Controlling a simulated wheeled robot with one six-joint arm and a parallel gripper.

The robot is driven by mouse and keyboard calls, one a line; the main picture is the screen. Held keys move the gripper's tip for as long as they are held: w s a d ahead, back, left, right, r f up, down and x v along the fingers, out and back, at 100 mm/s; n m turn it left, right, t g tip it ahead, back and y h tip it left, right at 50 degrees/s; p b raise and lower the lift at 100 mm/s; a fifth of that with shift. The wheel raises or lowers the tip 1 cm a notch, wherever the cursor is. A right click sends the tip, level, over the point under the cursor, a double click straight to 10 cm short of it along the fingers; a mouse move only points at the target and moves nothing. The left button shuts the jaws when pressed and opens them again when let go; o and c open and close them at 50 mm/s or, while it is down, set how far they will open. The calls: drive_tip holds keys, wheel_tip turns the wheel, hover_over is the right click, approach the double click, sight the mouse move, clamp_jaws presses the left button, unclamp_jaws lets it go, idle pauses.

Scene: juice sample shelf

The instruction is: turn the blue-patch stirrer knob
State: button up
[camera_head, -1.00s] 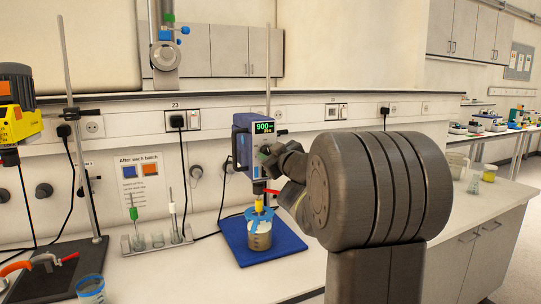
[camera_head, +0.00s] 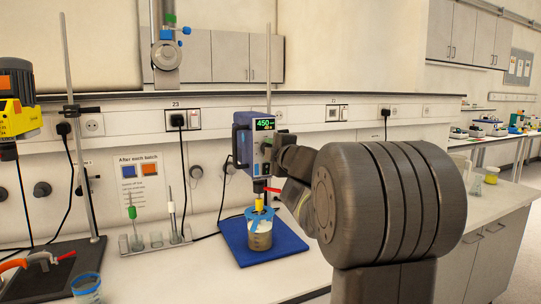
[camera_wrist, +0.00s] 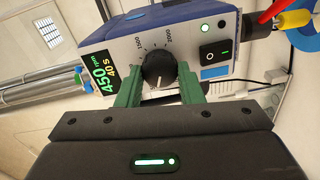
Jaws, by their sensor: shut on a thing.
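The blue-patch stirrer (camera_head: 243,143) is a blue and grey unit on a rod, with a green display reading 450 in the head view. The wrist view shows its face with the display (camera_wrist: 98,73) reading 450 rpm, a blue patch (camera_wrist: 214,72) and the black knob (camera_wrist: 158,67) with a white pointer line and numbers around it. My gripper (camera_wrist: 160,74) has its green fingers on both sides of the knob, shut on it. In the head view my wrist hides the knob.
Under the stirrer a beaker with a blue rim (camera_head: 259,232) stands on a blue mat (camera_head: 275,250). In the wrist view, a rocker switch (camera_wrist: 213,55) and a green lamp sit beside the knob. A yellow stirrer (camera_head: 17,117) hangs at the left. A sign (camera_head: 141,180) is on the wall.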

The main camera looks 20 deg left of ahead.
drive_tip(key=n+b, duration=0.2)
drive_tip(key=n, duration=0.3)
drive_tip(key=n+b, duration=0.2)
drive_tip(key=n, duration=0.2)
drive_tip(key=shift+f+n+b, duration=0.2)
drive_tip(key=shift+n+b, duration=0.1)
drive_tip(key=shift+n, duration=0.1)
idle(0.4)
drive_tip(key=o, duration=1)
drive_tip(key=shift+r, duration=0.1)
drive_tip(key=v, duration=1.3)
drive_tip(key=shift+s+d, duration=0.2)
drive_tip(key=shift+s, duration=0.2)
